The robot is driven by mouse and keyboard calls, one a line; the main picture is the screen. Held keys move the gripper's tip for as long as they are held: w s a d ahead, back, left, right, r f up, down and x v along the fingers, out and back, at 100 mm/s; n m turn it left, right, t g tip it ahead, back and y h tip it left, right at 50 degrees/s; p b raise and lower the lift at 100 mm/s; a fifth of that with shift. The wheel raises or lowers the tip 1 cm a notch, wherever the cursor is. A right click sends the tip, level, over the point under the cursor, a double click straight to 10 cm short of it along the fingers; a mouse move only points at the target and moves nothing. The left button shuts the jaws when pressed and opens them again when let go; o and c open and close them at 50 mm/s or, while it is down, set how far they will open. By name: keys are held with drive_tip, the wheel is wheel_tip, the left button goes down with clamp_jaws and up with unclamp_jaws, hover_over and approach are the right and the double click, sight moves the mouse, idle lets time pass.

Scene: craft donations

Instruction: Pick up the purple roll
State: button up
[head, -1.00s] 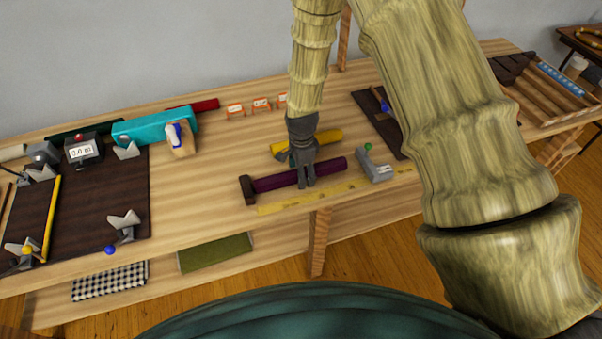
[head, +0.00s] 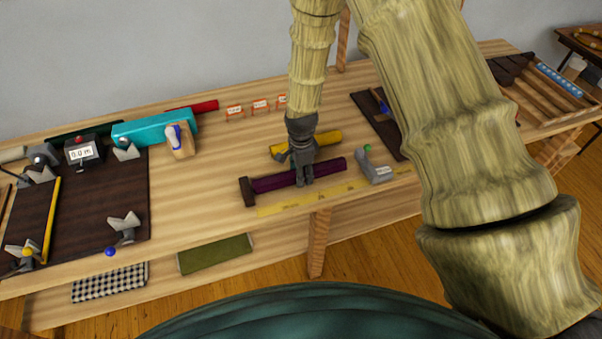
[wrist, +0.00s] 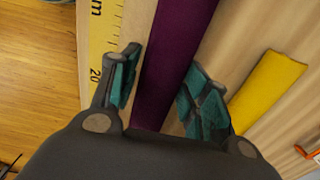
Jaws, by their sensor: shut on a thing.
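The purple roll (head: 272,183) lies on the wooden bench near its front edge, beside a yellow measuring strip. Its left end is at a dark block (head: 247,191). My gripper (head: 304,181) reaches down over the roll right of its middle and is shut on it. In the wrist view the purple roll (wrist: 178,55) runs between the two teal-padded fingers of my gripper (wrist: 160,80). The roll looks to be resting on the bench. The part of it under my gripper is hidden.
A yellow roll (head: 327,138) lies just behind. A grey bracket with a green knob (head: 373,168) stands right of the purple roll's end. The measuring strip (head: 290,204) runs along the front. Bare bench (head: 200,205) lies to the left, before a dark board (head: 85,205).

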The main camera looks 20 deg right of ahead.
drive_tip(key=r+p, duration=0.1)
drive_tip(key=r, duration=0.1)
drive_tip(key=r+p, duration=0.1)
drive_tip(key=r, duration=0.1)
drive_tip(key=r+p, duration=0.2)
drive_tip(key=r, duration=0.1)
drive_tip(key=shift+s, duration=0.35)
drive_tip(key=s+p, duration=0.1)
drive_tip(key=s, duration=1.6)
drive_tip(key=shift+s+d+f, duration=0.2)
drive_tip(key=shift+d, duration=0.1)
